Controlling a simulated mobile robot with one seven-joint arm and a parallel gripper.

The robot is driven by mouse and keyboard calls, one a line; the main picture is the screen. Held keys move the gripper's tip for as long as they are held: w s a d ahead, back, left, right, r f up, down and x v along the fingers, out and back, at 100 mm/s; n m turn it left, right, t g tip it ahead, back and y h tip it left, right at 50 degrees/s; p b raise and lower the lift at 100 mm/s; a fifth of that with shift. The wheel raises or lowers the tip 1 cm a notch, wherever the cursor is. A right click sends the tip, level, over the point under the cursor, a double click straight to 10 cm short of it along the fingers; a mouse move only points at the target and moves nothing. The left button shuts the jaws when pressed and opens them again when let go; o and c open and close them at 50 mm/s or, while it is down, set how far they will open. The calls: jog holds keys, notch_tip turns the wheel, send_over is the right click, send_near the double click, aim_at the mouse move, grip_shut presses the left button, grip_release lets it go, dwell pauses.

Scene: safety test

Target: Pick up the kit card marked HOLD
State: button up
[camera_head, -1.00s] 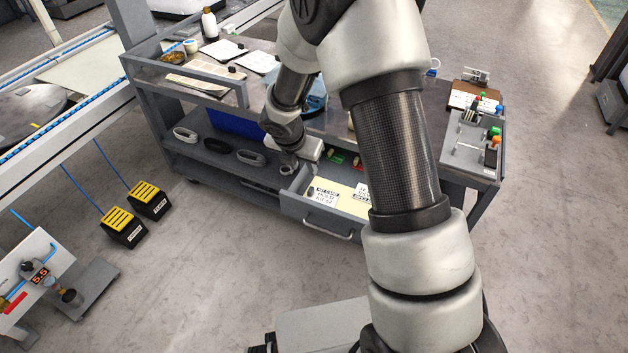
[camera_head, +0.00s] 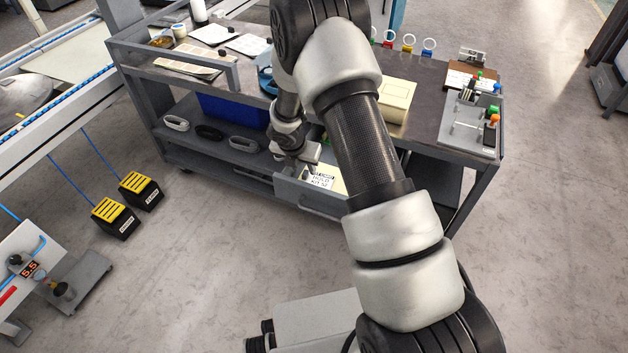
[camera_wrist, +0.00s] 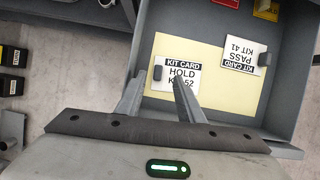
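The white kit card marked HOLD, KIT 52 (camera_wrist: 182,77) lies on the yellow liner (camera_wrist: 162,42) of an open grey drawer. A small dark tab (camera_wrist: 157,73) stands at its left edge. The card also shows in the head view (camera_head: 321,182), partly covered by my arm. In the wrist view my gripper (camera_wrist: 158,86) is open, with its fingertips on either side of the tab in the picture. The right finger hides part of the card's print. I cannot tell its height above the card. A second card marked PASS, KIT 41 (camera_wrist: 240,54) lies to the right.
The drawer's grey walls (camera_wrist: 143,38) stand close to my left finger. Red (camera_wrist: 228,2) and yellow (camera_wrist: 267,8) items lie at the drawer's far side. The bench top (camera_head: 423,112) overhangs the drawer. A blue bin (camera_head: 232,110) sits on the shelf to the left.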

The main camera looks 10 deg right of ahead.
aim_at(305, 172)
jog(key=b+x, duration=0.1)
jog(key=x, duration=0.3)
jog(key=shift+a+f, duration=0.15)
jog(key=shift+c, duration=0.2)
grip_shut()
